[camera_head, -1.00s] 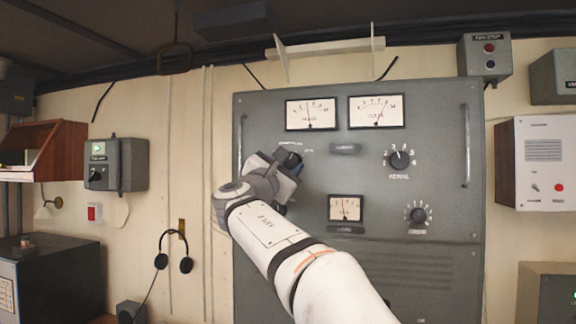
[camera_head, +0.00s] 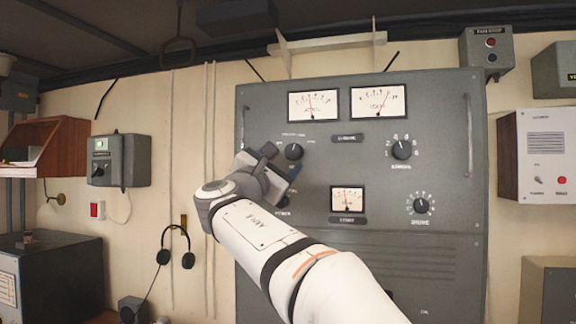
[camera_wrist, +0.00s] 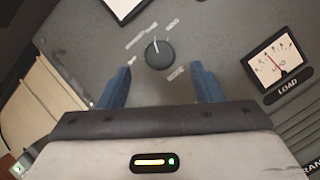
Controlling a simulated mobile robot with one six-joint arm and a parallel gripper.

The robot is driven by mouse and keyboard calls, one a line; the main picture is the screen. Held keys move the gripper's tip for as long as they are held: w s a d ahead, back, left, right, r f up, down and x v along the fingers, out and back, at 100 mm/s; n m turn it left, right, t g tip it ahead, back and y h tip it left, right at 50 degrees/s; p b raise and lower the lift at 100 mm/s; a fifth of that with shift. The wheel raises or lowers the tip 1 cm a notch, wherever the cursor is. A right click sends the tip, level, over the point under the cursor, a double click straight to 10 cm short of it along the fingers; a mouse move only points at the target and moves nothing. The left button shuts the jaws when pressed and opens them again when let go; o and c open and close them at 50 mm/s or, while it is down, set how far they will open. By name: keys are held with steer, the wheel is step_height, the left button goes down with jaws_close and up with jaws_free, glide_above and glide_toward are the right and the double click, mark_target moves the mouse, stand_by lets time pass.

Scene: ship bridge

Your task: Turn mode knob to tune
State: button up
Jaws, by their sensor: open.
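The mode knob (camera_head: 294,151) is a small round black knob at the upper left of the grey panel (camera_head: 310,255). In the wrist view the knob (camera_wrist: 159,57) sits ahead of my gripper, with a white pointer line towards the top of the picture. Several small labels ring it, too blurred to read surely. My gripper (camera_head: 281,168) is just below the knob in the head view. In the wrist view its two blue fingers (camera_wrist: 160,72) are spread apart, one to each side below the knob. Nothing is between them, and they appear clear of the knob.
The panel also carries a knob at upper right (camera_head: 401,149), a lower right knob (camera_head: 421,206), two top meters and the load meter (camera_wrist: 272,60). A side handle (camera_head: 468,140) sticks out at the right. Headphones (camera_head: 176,247) hang on the wall at left.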

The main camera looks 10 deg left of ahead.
steer(key=v, duration=0.2)
steer(key=shift+s+a+f+b, duration=0.1)
steer(key=shift+s+f+b, duration=0.05)
steer(key=shift+s+b, duration=0.2)
steer(key=w+d+f+m+g+h, duration=0.15)
steer(key=d+f+m+g, duration=0.35)
steer(key=d+f, duration=0.65)
steer(key=s+d+f+m+g, duration=0.2)
steer(key=d+f+m+g, duration=0.1)
steer(key=d+f, duration=0.35)
steer(key=s+d+f+m+g, duration=0.3)
steer(key=d+f, duration=0.3)
steer(key=d, duration=0.2)
steer(key=s+d+f+m+g+y, duration=0.3)
steer(key=s+f+m, duration=0.4)
steer(key=s+f, duration=0.5)
steer(key=s+d+f+m+g+y, duration=0.3)
steer(key=s+f+m, duration=0.4)
steer(key=s+f, duration=0.5)
steer(key=shift+d+f+m+g+y, duration=0.2)
steer(key=shift+f+m+g+y, duration=0.1)
steer(key=shift+f+g+y, duration=0.25)
